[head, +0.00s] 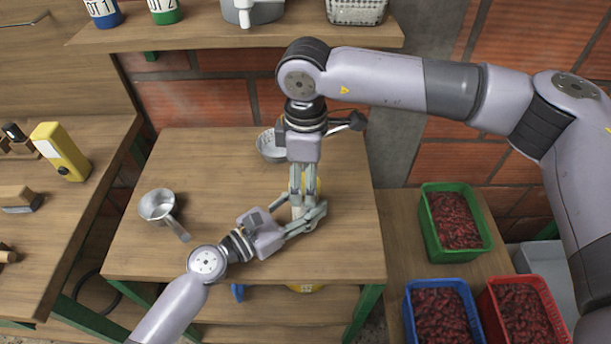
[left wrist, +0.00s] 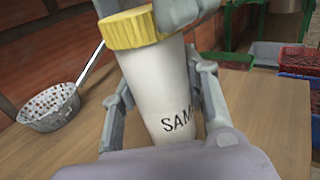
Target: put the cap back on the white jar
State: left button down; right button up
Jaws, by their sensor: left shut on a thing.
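The white jar (left wrist: 155,88) stands close in the left wrist view, with dark lettering on its side. Only a little of the jar (head: 298,212) shows in the head view. My left gripper (head: 304,218) is shut around the jar, one finger on each side. The ridged yellow cap (left wrist: 133,28) is at the jar's mouth; I cannot tell whether it is fully seated. My right gripper (head: 303,186) points down from above, right over the jar. One of its fingers overlaps the cap's right side in the wrist view, but its grip on the cap is unclear.
A metal pot (head: 158,205) with a handle stands left on the wooden table (head: 225,160). A perforated strainer (head: 270,146) lies behind my right gripper. Green (head: 486,236), blue (head: 410,312) and red (head: 487,312) crates of red fruit stand right. A yellow device (head: 60,150) is on the left bench.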

jog(key=shift+o, duration=0.5)
jog(key=shift+r, duration=0.1)
jog(key=shift+r, duration=2.15)
jog(key=shift+c, duration=0.4)
